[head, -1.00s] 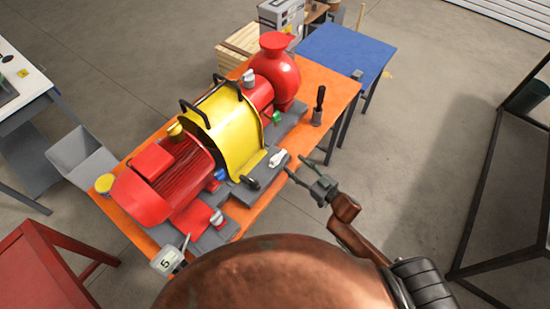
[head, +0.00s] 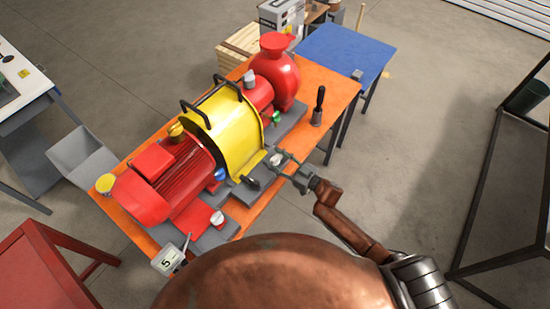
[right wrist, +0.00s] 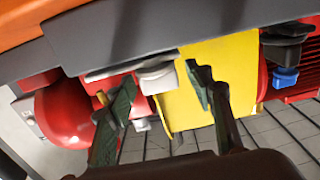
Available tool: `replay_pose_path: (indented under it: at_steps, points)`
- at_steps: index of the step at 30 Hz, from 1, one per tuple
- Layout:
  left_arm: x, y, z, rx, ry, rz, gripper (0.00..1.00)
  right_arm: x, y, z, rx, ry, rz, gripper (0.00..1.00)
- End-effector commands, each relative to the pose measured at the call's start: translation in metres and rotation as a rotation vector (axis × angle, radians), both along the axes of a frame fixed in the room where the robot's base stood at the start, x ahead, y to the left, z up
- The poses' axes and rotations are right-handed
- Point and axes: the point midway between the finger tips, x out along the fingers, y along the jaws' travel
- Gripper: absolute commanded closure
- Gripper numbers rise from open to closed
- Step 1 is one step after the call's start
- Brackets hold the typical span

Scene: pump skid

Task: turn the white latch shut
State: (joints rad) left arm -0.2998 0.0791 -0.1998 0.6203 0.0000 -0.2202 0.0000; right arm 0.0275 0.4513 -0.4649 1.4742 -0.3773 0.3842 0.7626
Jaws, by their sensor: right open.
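The white latch (head: 276,159) sits on the grey base plate beside the yellow guard (head: 228,130). In the head view my right gripper's fingers partly cover it. In the right wrist view the latch (right wrist: 158,77) shows pale grey-white between the two fingers, and I cannot tell whether either finger touches it. My right gripper (head: 281,163) is open, its fingers pointing at the base plate's near edge; its green-grey fingers also show in the right wrist view (right wrist: 163,86). My left gripper is not in view.
A black lever handle (head: 250,182) and a blue knob (head: 220,174) lie left of the latch. A green knob (head: 276,117) and an upright black-handled tool (head: 318,108) stand beyond it. The red pump (head: 274,72) is at the back.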

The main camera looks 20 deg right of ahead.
Motion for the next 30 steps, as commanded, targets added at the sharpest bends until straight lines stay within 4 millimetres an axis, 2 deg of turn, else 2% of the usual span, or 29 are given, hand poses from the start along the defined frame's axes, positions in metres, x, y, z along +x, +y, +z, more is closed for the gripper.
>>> replay_pose_path:
  at_steps: [6, 26, 30]
  points:
    - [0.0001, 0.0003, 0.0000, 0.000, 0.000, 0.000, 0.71, 0.0001, 0.0000, -0.0001, 0.000, 0.000, 0.000, 0.53]
    - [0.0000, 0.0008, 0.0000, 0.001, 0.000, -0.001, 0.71, 0.0001, -0.0006, 0.0000, 0.000, 0.000, -0.001, 0.98]
    - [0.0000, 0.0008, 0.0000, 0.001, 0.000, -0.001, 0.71, 0.0001, -0.0007, 0.0000, 0.000, 0.000, -0.001, 1.00]
